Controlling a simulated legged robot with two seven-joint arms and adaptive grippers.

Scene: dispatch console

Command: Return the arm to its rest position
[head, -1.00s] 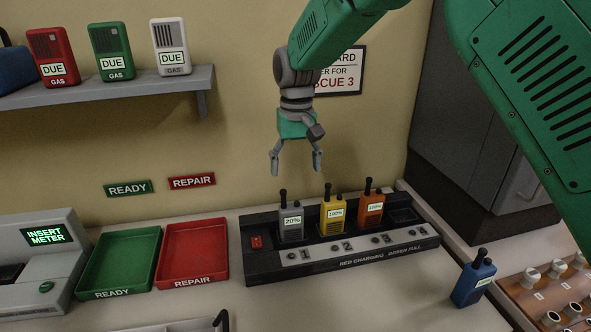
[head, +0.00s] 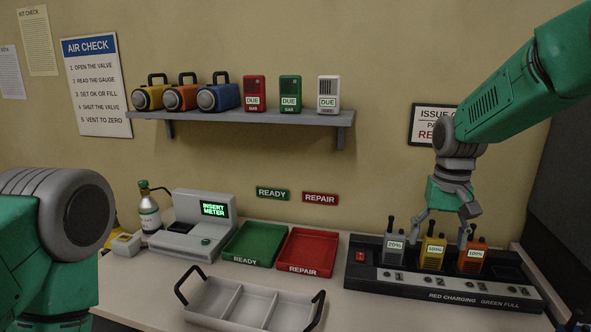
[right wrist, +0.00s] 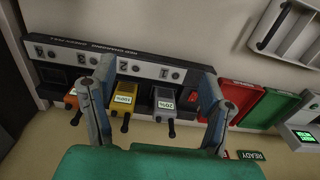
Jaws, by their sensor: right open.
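My right gripper (head: 441,234) is open with nothing between its fingers, pointing down above the charger dock (head: 372,285). Its fingertips show near the tops of the yellow radio (head: 432,253) and the orange radio (head: 470,261); I cannot tell the exact gap. The grey radio (head: 394,249) stands in the dock to their left. In the right wrist view, my two fingers (right wrist: 157,70) are spread apart, and the grey radio (right wrist: 164,103) and yellow radio (right wrist: 123,101) show between them. Part of my left arm shows at the left in the head view; its gripper is out of view.
A green READY tray (head: 226,258) and a red REPAIR tray (head: 329,263) lie left of the dock. A divided grey tray (head: 197,312) is in front. The meter station (head: 190,245) stands behind left. A shelf (head: 300,118) with lamps and gas meters hangs above.

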